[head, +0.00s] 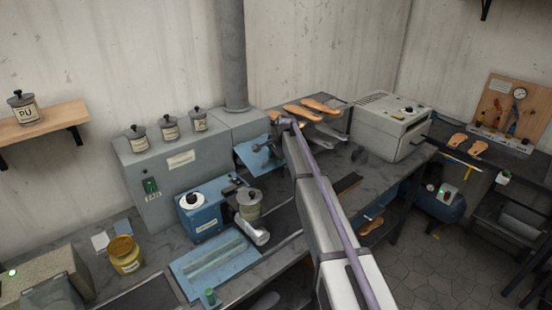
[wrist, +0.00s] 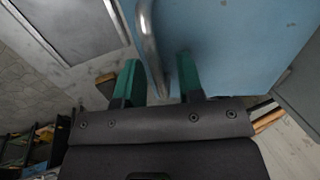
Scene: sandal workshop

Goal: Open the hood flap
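The hood flap is a blue panel (head: 250,160) on the front of the grey hood cabinet in the head view, partly hidden behind my gripper. In the wrist view the flap (wrist: 235,45) fills the upper right, with a curved metal bar handle (wrist: 148,40) along it. My gripper (wrist: 160,82) has two green fingers, set apart. The handle's near end lies between them, with a gap visible on the left finger's side; contact with the right finger is unclear. In the head view my gripper (head: 268,148) is small, at the flap. How far the flap stands open is unclear.
The grey cabinet (head: 150,195) carries several lidded jars and a vertical duct (head: 231,55). A blue machine (head: 205,210) and a grey pot (head: 248,205) stand on the bench left of my arm. Sandal soles (head: 318,105) lie behind, near a white oven-like box (head: 390,125).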

